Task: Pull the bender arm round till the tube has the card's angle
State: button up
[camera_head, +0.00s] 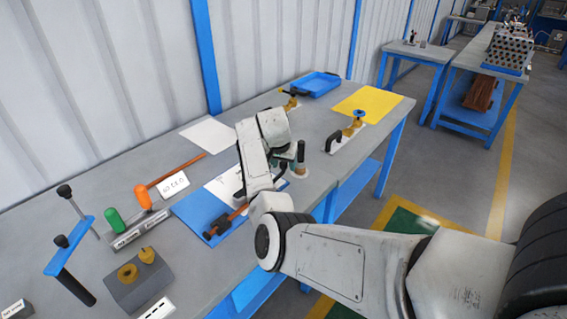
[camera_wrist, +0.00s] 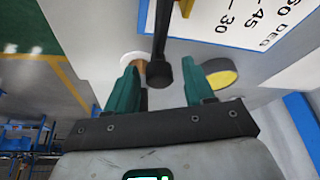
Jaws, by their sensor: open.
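My gripper (camera_wrist: 163,88) is open, its two green fingers apart on either side of a dark bar with a round end (camera_wrist: 158,73), which looks like the bender arm's handle. A gap shows on both sides of the bar. In the head view my gripper (camera_head: 286,165) is over the bench, right of the blue board (camera_head: 190,212), partly hidden by my arm. A copper-coloured tube (camera_head: 238,214) lies on the board by a dark block (camera_head: 215,230). A white scale plate (camera_wrist: 245,22) reads 30, 45, 60 DEG. A small white card (camera_head: 173,185) stands behind; its print is unclear.
A dark post (camera_head: 300,152) stands close right of my gripper. Orange (camera_head: 142,196) and green (camera_head: 114,220) handled tools stand at left.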

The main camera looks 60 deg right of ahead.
jog(key=shift+c, duration=0.3)
grip_shut()
dwell(0.4)
